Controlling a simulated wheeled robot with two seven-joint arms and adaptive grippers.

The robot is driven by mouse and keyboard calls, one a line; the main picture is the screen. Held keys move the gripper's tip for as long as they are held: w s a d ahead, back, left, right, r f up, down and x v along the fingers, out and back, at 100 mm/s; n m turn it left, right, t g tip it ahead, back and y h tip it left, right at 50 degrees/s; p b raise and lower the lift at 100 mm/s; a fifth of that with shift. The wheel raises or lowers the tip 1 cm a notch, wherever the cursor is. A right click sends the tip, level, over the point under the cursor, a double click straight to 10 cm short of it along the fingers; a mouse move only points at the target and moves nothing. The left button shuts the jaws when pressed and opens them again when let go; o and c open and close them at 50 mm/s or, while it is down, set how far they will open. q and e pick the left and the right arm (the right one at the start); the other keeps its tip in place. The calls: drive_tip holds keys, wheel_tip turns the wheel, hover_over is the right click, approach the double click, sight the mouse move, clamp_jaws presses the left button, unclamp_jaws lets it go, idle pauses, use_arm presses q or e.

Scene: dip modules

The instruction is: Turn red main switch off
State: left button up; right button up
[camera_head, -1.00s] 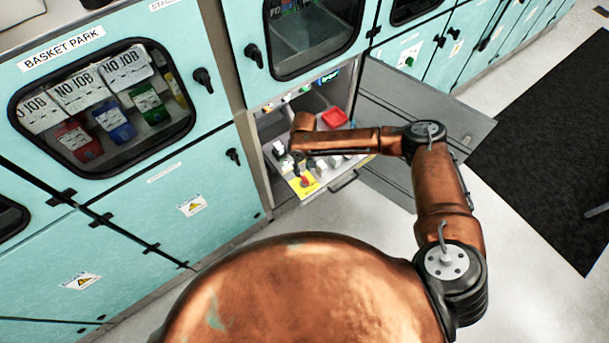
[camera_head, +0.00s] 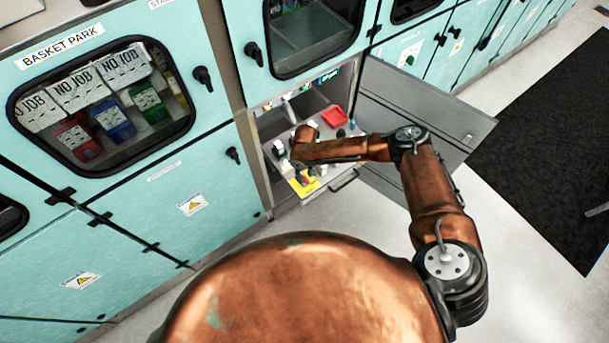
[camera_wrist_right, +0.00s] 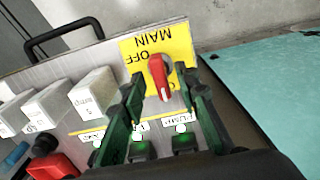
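The red main switch (camera_wrist_right: 160,77) is a red knob on a yellow plate (camera_wrist_right: 180,47) marked MAIN and OFF, shown in the right wrist view. The yellow plate also shows in the head view (camera_head: 301,189) at the front of the pulled-out panel, where the knob is hard to make out. My right gripper (camera_wrist_right: 166,84) is open, with one dark green finger on each side of the knob. The fingers look apart from the knob; contact cannot be made out. My left gripper is not in view.
The panel carries white labelled blocks (camera_wrist_right: 94,92), green lit buttons (camera_wrist_right: 186,140) and a red button (camera_wrist_right: 52,166). An open grey door (camera_head: 425,110) stands to the right. Teal cabinets (camera_head: 150,225) fill the left.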

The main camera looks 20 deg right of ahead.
clamp_jaws()
